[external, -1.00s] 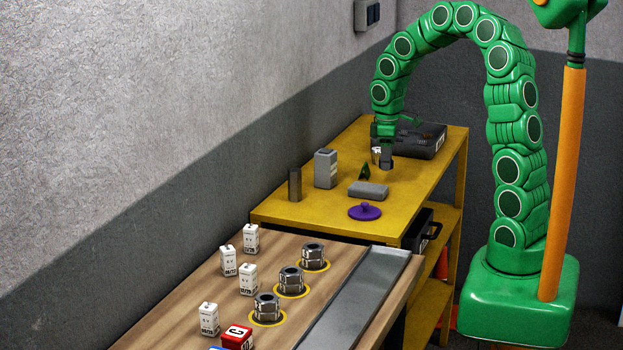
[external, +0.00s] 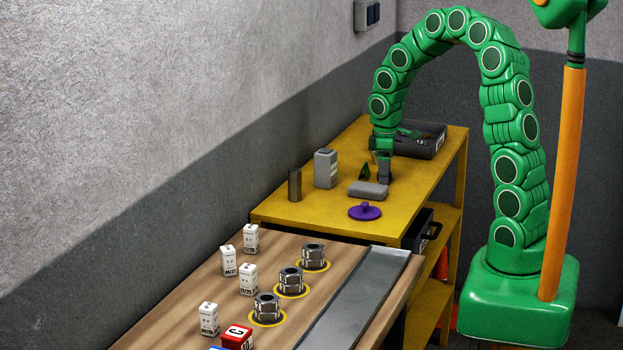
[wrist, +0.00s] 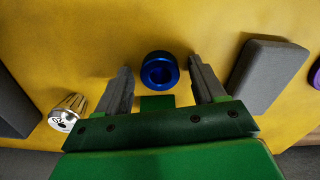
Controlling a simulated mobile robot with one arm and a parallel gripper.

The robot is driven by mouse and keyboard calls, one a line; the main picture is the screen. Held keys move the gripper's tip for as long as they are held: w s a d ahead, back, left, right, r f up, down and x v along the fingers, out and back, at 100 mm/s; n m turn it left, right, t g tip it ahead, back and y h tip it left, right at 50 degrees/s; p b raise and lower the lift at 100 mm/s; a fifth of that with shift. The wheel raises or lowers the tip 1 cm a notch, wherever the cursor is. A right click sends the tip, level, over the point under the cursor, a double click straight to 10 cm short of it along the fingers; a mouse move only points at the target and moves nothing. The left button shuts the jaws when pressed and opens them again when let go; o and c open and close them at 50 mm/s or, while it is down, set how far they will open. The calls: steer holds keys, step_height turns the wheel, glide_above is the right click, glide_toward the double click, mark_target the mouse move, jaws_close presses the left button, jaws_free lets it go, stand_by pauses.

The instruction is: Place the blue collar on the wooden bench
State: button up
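The blue collar (wrist: 159,72) is a short ring with a dark hole, standing on the yellow table (wrist: 150,25) in the wrist view. My gripper (wrist: 160,63) is open, with one grey finger on each side of the collar and a gap to both. In the external view my gripper (external: 382,168) is low over the yellow table, and I cannot make out the collar there. The wooden bench (external: 188,307) is in the foreground of the external view.
The yellow table holds a grey block (external: 368,190), a purple lid (external: 365,211), a grey box (external: 325,168), a dark bar (external: 294,185) and a black case (external: 425,143). A chrome part (wrist: 67,112) lies left of my fingers. The bench carries white blocks, hex fittings, a red block (external: 237,337) and a metal strip (external: 362,300).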

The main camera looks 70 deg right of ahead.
step_height(320, 180, up, 12)
steer(key=shift+r, duration=0.2)
stand_by(0.6)
steer(key=s+a+r, duration=0.3)
steer(key=s+a, duration=0.1)
steer(key=a, duration=0.7)
steer(key=s+a+m+g, duration=0.1)
steer(key=s+a, duration=0.7)
steer(key=s, duration=0.3)
steer(key=s+a+m, duration=0.1)
steer(key=s+a, duration=0.6)
steer(key=s, duration=0.4)
steer(key=shift+s+a+f+m+g, duration=0.25)
steer(key=shift+a+f+m+g, duration=0.05)
steer(key=shift+a+f+g, duration=0.1)
steer(key=shift+o, duration=0.4)
steer(key=shift+s+f, duration=0.1)
steer(key=shift+s, duration=0.2)
